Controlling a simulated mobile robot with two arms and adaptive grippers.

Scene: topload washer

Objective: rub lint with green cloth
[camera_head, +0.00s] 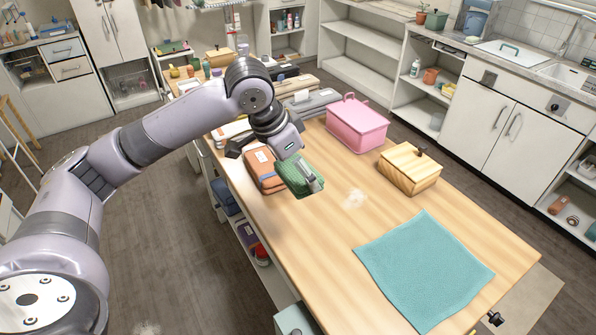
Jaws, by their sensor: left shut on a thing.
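A folded green cloth (289,172) is in my left gripper (308,179), which is shut on it. The cloth is low over the wooden table, beside a folded orange-brown cloth (264,181). I cannot tell whether the green cloth touches the tabletop. A pale, fuzzy patch of lint (354,198) lies on the bare wood to the right of the green cloth, apart from it. My right gripper does not show.
On the table (300,240), a flat teal cloth (425,268) lies at the front right. A wooden box (408,172) with a dark knob and a pink lidded box (357,125) stand behind the lint. Bare wood lies around the lint.

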